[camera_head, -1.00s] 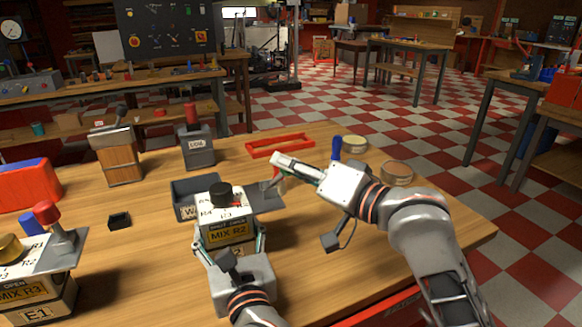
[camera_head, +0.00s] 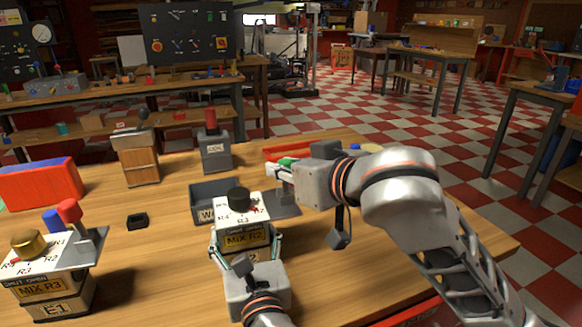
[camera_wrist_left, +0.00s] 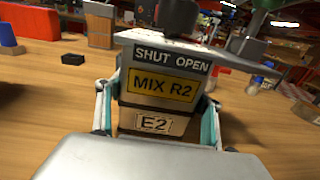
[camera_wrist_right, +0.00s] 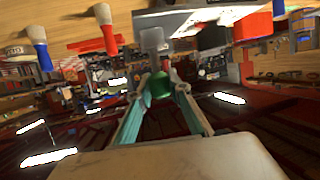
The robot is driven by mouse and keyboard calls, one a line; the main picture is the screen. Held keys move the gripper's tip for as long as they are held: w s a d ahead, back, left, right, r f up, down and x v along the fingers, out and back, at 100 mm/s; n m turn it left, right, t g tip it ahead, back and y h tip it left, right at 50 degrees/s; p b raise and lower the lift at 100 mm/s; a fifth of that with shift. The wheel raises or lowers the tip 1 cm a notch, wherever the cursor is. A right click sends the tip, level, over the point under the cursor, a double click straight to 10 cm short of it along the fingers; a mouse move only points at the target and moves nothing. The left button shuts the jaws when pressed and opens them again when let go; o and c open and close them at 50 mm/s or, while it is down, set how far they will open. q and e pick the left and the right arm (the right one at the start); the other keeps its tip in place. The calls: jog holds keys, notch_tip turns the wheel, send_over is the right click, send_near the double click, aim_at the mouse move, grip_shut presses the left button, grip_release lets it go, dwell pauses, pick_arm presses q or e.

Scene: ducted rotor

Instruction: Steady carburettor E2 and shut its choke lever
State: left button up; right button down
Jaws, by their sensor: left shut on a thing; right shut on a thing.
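Carburettor E2 (camera_head: 243,240), a boxy unit with a MIX R2 label, a SHUT OPEN plate and a black knob (camera_head: 237,198), stands upright on the bench. My left gripper (camera_head: 246,252) is shut around its body, with one finger on each side; both also show in the left wrist view (camera_wrist_left: 158,124). My right gripper (camera_head: 283,168) is beyond E2's right side, shut on the green knob (camera_wrist_right: 160,85) of the choke lever. The lever's grey arm (camera_wrist_right: 152,42) shows past the fingertips in the right wrist view. Its pivot is hard to see in the head view.
Carburettor E1 (camera_head: 48,290) stands at the front left with a red-knobbed lever. A grey open bin (camera_head: 211,190) sits right behind E2. A red tray frame (camera_head: 272,155), a grey block with a red handle (camera_head: 216,157) and a wooden block (camera_head: 140,160) stand further back. The bench's front right is clear.

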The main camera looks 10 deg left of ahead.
jog(key=shift+s+a+n, duration=0.15)
jog(key=shift+a+n, duration=0.15)
jog(key=shift+f, duration=0.1)
dwell(0.3)
jog(key=c, duration=1.8)
grip_release()
jog(key=shift+s, duration=0.1)
jog(key=v, duration=1.2)
jog(key=shift+a, duration=0.2)
